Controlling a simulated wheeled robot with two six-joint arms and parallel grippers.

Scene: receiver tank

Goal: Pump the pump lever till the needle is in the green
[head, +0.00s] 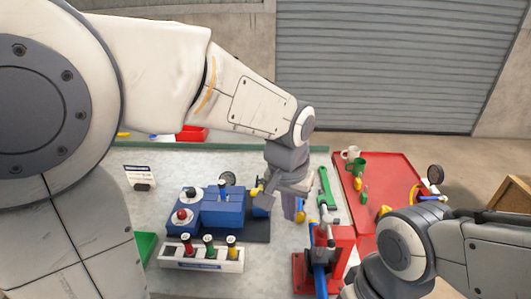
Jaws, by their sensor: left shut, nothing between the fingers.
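A red pump (342,241) stands at the lower middle of the head view. A green pump lever (325,188) rises above it. My left gripper (294,208) points down just left of the lever; it is shut with nothing in it and appears apart from the lever. A small round gauge (228,178) stands behind the blue machine, and another dark gauge (435,173) is at the right. Neither dial can be read, so the needle and green zone cannot be made out. My right arm enters at lower right; its fingertips are out of the picture.
A blue machine (222,208) with knobs stands left of my left gripper. A white rack (200,258) with red, green and yellow-topped items is in front. A red table (385,185) at right holds mugs (350,153) and small items.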

